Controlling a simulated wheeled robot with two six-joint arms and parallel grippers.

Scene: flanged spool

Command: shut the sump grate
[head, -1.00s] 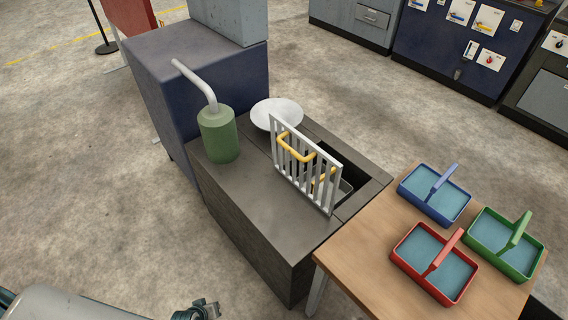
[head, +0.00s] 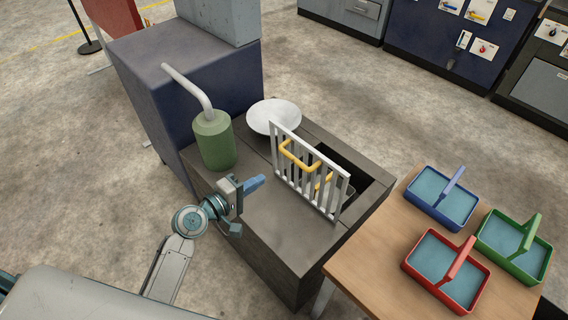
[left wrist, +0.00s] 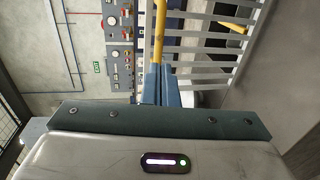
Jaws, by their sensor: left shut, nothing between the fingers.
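The sump grate (head: 309,181) is a pale barred panel with a yellow handle (head: 297,162). It stands upright, open, beside the dark sump opening (head: 350,168) in the grey bench top. A second yellow piece shows behind the bars. My left gripper (head: 256,183) is shut and empty, above the bench to the left of the grate and apart from it in the head view. In the left wrist view its closed blue fingers (left wrist: 155,86) point toward the grate bars (left wrist: 205,50), with the yellow handle (left wrist: 158,32) just beyond the tips. My right gripper is out of view.
A green canister (head: 214,142) with a grey pipe stands on the bench behind my left gripper. A white dish (head: 273,115) lies past the grate. A wooden table (head: 365,262) at the right holds blue, green and red baskets. The front bench top is clear.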

